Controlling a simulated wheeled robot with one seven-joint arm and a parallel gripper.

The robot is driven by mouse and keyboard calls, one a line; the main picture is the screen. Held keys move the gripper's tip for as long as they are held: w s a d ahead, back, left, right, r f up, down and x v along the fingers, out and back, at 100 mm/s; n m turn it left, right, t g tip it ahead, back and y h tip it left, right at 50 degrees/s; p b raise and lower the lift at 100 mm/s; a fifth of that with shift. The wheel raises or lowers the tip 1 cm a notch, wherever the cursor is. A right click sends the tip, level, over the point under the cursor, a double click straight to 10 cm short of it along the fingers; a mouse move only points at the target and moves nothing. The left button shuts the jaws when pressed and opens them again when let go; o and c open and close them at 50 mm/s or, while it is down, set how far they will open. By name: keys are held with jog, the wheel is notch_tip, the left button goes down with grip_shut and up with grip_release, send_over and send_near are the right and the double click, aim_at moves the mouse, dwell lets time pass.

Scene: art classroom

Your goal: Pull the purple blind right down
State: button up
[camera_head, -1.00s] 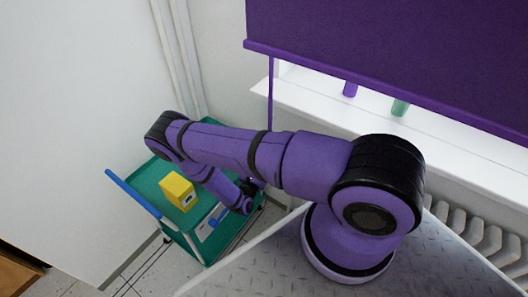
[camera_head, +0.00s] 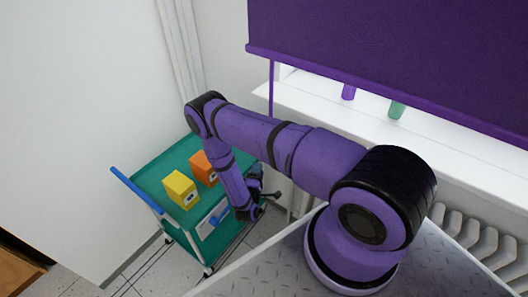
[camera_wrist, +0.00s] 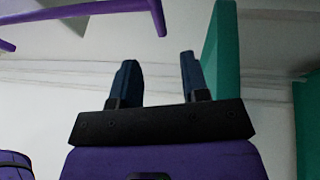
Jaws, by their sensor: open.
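The purple blind (camera_head: 400,60) covers the upper part of the window at the upper right of the head view, and its bottom bar lies above the sill. A thin purple pull strip (camera_head: 271,90) hangs from the bar's left end; its lower end is hidden behind my arm. My gripper (camera_head: 272,196) is low beside the cart, below the strip and apart from it. In the wrist view my gripper (camera_wrist: 160,70) has its two dark fingers spread with nothing between them. A purple bar (camera_wrist: 80,10) crosses the top left there, beyond the fingers; I cannot tell which blind part it is.
A green cart (camera_head: 150,180) with a blue handle holds a yellow box (camera_head: 180,189) and an orange box (camera_head: 203,167), close to my forearm. The white sill (camera_head: 300,104) bears a purple and a green object. A radiator (camera_head: 470,230) is below it.

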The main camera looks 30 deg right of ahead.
jog(key=x, duration=1)
jog(key=shift+w+d+r, duration=0.1)
jog(key=shift+w+d, duration=0.15)
grip_shut()
